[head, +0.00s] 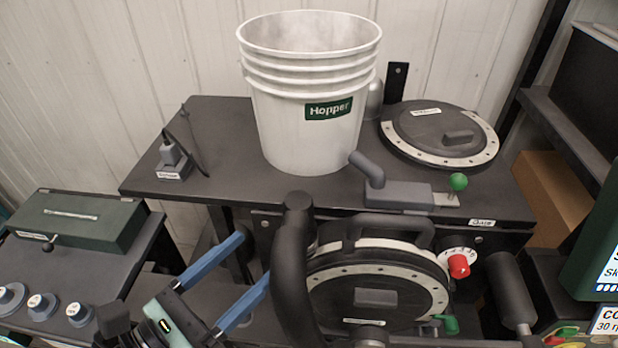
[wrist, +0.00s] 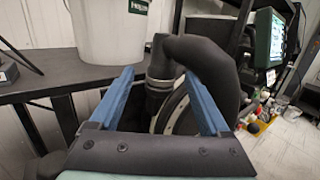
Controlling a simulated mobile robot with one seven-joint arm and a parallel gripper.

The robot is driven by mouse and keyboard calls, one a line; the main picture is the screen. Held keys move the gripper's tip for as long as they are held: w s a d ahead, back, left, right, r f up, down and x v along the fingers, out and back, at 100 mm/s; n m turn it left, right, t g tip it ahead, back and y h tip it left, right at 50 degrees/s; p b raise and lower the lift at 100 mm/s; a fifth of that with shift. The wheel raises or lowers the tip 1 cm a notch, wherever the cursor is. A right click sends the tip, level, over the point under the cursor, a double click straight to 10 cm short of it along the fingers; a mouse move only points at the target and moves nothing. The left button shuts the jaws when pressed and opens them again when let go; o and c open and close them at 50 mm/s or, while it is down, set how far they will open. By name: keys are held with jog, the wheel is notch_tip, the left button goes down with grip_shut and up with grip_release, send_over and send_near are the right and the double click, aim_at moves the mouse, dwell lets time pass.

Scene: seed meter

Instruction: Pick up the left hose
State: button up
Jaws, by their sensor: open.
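The left hose (head: 290,265) is a thick black tube that stands up in front of the meter's dial and bends over at its top. In the wrist view the hose (wrist: 205,55) arches to the right from a ribbed collar (wrist: 159,85). My gripper (head: 257,258) has two blue fingers, spread apart, to the left of the hose in the head view. In the wrist view my gripper (wrist: 158,72) is open, with the collar showing in the gap between the fingertips. Whether a finger touches the hose is unclear. The right finger hides part of the hose.
A white hopper bucket (head: 311,110) stands on the dark table (head: 225,130) behind. A round meter plate (head: 425,280) with a red knob (head: 459,266) sits right of the hose. A green box (head: 80,220) is at left. A grey cylinder (head: 512,290) is at right.

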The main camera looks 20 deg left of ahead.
aim_at(284, 241)
jog(key=shift+g, duration=0.6)
jog(key=p+x, duration=0.1)
jog(key=x, duration=0.1)
jog(key=p+x, duration=0.1)
jog(key=x, duration=0.1)
jog(key=f+p+x, duration=0.1)
jog(key=p+x, duration=0.1)
jog(key=shift+d, duration=0.3)
jog(key=p+x, duration=0.3)
jog(key=x, duration=0.2)
jog(key=shift+w, duration=0.2)
jog(key=shift+w+f, duration=0.2)
jog(key=shift+w, duration=0.15)
jog(key=shift+c, duration=0.3)
grip_shut()
